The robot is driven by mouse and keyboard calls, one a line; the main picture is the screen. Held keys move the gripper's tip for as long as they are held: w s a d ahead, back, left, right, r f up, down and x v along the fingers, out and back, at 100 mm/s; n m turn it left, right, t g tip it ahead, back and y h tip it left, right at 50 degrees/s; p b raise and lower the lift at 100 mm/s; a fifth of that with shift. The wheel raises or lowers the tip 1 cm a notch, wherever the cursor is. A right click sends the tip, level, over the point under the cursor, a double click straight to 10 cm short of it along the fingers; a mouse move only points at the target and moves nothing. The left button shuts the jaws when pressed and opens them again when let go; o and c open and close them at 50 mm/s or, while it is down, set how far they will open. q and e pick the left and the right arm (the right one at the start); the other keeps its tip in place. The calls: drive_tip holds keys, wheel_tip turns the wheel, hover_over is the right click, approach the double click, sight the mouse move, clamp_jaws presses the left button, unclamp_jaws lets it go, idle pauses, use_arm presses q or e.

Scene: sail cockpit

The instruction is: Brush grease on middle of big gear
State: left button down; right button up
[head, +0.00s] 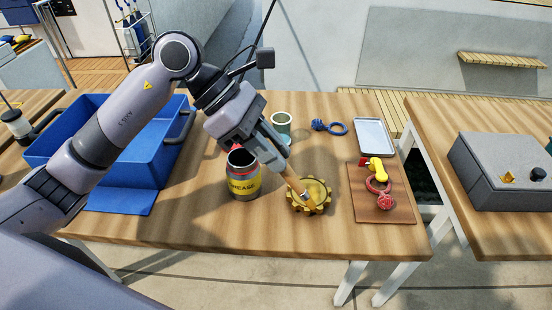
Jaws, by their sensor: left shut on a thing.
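The big gear (322,192) lies flat on the wooden table, a brass-coloured toothed wheel near the front edge. My left gripper (280,160) is shut on a brush (293,184) with a wooden handle. The brush points down and its tip is at the middle of the gear; whether it touches is hard to tell. My right gripper is not in view.
A blue bin (88,108) stands at the left. A metal tray (372,137) and a brown board (372,212) with red and yellow parts are at the right. A grey box (497,180) sits on another table.

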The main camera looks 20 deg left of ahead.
use_arm(q)
drive_tip(key=shift+a+r+p, duration=0.1)
drive_tip(key=shift+r+p, duration=0.3)
drive_tip(key=shift+r, duration=0.55)
drive_tip(key=shift+r+p, duration=0.4)
drive_tip(key=shift+r, duration=0.35)
drive_tip(key=shift+r+p, duration=0.5)
drive_tip(key=shift+r, duration=0.4)
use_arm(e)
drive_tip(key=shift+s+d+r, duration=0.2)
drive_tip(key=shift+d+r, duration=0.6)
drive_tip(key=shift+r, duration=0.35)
